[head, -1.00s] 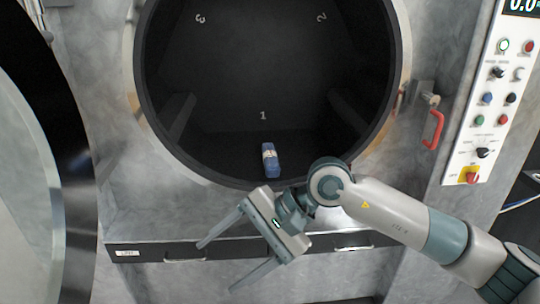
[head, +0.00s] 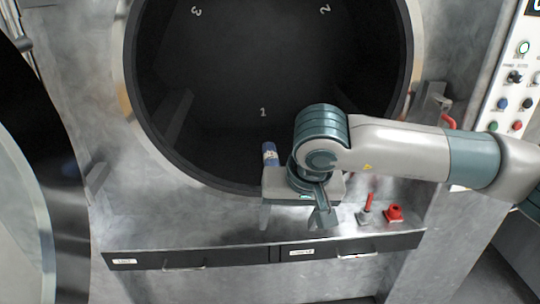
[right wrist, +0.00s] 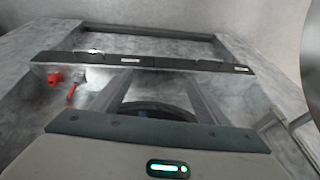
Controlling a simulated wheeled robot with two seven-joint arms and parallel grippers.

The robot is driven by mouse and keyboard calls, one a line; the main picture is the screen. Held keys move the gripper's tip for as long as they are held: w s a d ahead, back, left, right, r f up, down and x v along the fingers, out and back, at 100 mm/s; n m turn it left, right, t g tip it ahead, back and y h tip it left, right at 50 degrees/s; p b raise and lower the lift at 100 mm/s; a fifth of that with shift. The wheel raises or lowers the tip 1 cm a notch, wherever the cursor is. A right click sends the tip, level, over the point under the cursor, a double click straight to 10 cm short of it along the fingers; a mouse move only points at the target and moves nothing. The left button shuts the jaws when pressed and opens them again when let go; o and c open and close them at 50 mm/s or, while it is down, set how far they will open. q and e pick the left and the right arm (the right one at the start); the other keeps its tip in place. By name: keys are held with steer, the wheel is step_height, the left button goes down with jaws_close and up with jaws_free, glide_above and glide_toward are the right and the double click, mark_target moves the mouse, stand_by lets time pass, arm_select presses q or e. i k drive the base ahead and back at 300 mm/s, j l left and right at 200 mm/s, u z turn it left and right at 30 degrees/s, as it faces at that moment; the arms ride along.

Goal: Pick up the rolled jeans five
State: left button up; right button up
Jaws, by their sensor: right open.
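The rolled jeans (head: 270,154), a small blue roll with a pale band, lie on the floor of the dark washer drum near its front lip, below the number 1. Their lower end is hidden behind my right gripper. My right gripper (head: 293,217) is open and empty in front of the drum's lower rim, fingers apart and pointing down in the head view, over the ledge. It does not touch the roll. In the right wrist view the open fingers (right wrist: 158,100) frame a dark round opening with a small bluish patch; I cannot tell whether that is the jeans. My left gripper is out of view.
The washer's round rim (head: 140,135) surrounds the drum opening. A red lever (head: 369,198) and a red knob (head: 394,213) stand on the ledge, right of the gripper. Drawers (head: 190,257) run below. The open door (head: 62,190) is at left, the control panel (head: 515,85) at right.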

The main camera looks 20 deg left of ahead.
mark_target(270, 154)
steer(key=i+j, duration=0.35)
steer(key=i, duration=0.2)
steer(key=i+j, duration=0.3)
steer(key=i, duration=0.2)
steer(key=i+j, duration=0.35)
steer(key=i, duration=0.2)
